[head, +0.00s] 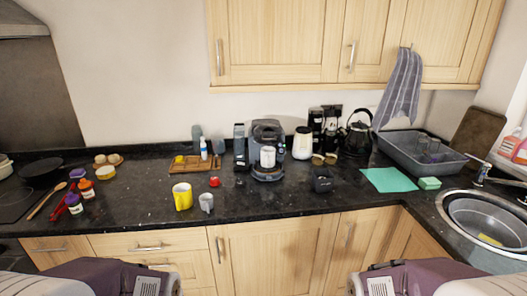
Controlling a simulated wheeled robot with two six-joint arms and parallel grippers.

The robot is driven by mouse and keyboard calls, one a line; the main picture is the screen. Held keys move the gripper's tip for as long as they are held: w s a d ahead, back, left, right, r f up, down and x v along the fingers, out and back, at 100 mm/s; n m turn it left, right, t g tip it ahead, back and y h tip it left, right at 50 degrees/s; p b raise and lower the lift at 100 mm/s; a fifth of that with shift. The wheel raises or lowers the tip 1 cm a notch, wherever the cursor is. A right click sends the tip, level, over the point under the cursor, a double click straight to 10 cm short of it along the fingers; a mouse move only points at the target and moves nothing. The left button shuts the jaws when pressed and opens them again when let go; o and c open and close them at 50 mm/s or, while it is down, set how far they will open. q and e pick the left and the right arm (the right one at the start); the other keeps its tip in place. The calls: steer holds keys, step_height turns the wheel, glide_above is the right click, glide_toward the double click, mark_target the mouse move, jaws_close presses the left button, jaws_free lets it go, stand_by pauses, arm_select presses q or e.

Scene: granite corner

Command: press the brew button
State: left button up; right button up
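A dark coffee machine (267,130) stands on the black counter, near its middle and towards the back wall. A white cup (268,155) stands in the machine's bay, above its round drip tray (268,175). The brew button is too small to make out on the machine. Parts of my two arms show at the bottom edge, left and right, well short of the machine. Neither of my grippers is in view.
A small red item (214,182), a yellow mug (182,196) and a grey mug (206,203) stand front left of the machine. A dark container (322,181) stands front right. A white canister (302,143) and black kettle (357,136) stand to its right. Counter directly in front is clear.

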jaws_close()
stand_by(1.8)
